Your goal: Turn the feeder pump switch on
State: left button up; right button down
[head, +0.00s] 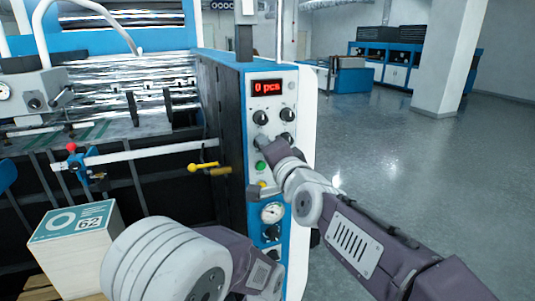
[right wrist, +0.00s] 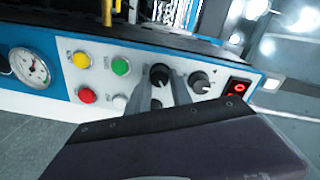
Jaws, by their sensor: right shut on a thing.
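The blue-and-white control panel (head: 281,100) stands on the machine's end, with several black rotary knobs under a red "0 pcs" display (head: 267,88). My right gripper (head: 264,142) is at the left knob of the second row. In the right wrist view its fingers (right wrist: 168,86) are shut on that black knob (right wrist: 159,72). The fingers partly hide the knob, and I cannot read its label or tell its setting. My left arm reaches in low in the head view, but its gripper is not seen.
A free knob (right wrist: 200,83) sits beside the held one. Green (right wrist: 121,66), yellow (right wrist: 81,60) and red (right wrist: 87,96) buttons and a gauge (right wrist: 29,67) are close by. A yellow-handled lever (head: 203,167) sticks out left of the panel. The floor at right is clear.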

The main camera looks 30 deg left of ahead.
jog(key=shift+m, duration=0.3)
dwell(0.4)
jog(key=c, duration=1.2)
grip_release()
jog(key=shift+a, duration=0.1)
jog(key=shift+o, duration=0.3)
jog(key=shift+w+a, duration=0.1)
jog(key=shift+a, duration=0.15)
jog(key=b+v, duration=0.2)
jog(key=v, duration=0.7)
jog(key=shift+f, duration=0.1)
